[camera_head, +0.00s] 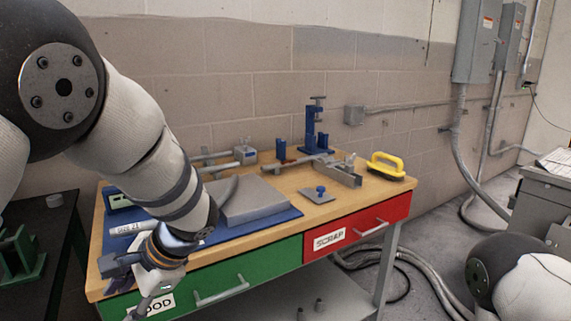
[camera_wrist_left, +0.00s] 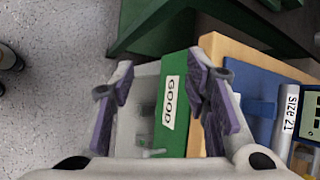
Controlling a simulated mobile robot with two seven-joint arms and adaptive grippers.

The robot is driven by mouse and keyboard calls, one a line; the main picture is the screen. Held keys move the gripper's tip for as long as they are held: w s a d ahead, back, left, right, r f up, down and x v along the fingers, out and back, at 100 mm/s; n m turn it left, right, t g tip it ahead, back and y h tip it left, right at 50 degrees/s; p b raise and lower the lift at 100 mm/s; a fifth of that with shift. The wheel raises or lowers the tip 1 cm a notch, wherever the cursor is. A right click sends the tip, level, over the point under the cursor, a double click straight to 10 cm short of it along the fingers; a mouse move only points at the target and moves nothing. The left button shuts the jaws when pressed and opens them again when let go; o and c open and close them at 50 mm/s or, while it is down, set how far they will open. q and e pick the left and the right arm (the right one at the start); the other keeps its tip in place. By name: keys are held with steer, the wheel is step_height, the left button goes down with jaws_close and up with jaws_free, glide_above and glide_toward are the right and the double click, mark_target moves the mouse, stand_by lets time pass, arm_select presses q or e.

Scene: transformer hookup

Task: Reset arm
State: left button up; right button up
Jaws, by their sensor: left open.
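My left arm comes in from the left in the head view and reaches down to the front left corner of the workbench (camera_head: 278,249). My left gripper (camera_head: 142,283) is in front of the green drawer (camera_head: 240,275), near its GOOD label. In the left wrist view the left gripper (camera_wrist_left: 160,92) is open, its purple-padded fingers wide apart with nothing between them. The green drawer front with the GOOD label (camera_wrist_left: 171,102) shows beyond and between the fingers. Part of my right arm shows at the lower right of the head view; its gripper is out of view.
On the bench are a blue mat (camera_head: 281,216) with a grey block (camera_head: 252,199), a blue press (camera_head: 316,130), a yellow-handled brush (camera_head: 386,166) and a metal fixture (camera_head: 341,173). The red SCRAP drawer (camera_head: 357,229) looks shut. A dark table (camera_head: 50,235) stands left.

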arm_select(q)
steer(key=s+d+f+n+g+h, duration=0.1)
steer(key=s+d+f+h, duration=0.15)
steer(key=s+f, duration=0.6)
steer(key=s+d+f+n+g+h, duration=0.15)
steer(key=s+f+h, duration=0.35)
steer(key=f, duration=0.6)
steer(key=s+f+n, duration=0.2)
steer(key=s+n, duration=0.1)
steer(key=s, duration=0.7)
steer(key=s+f+n, duration=0.3)
steer(key=s+n, duration=0.1)
steer(key=s, duration=0.5)
steer(key=shift+s+f, duration=0.35)
arm_select(e)
steer(key=shift+w+a, duration=0.1)
steer(key=shift+w, duration=0.25)
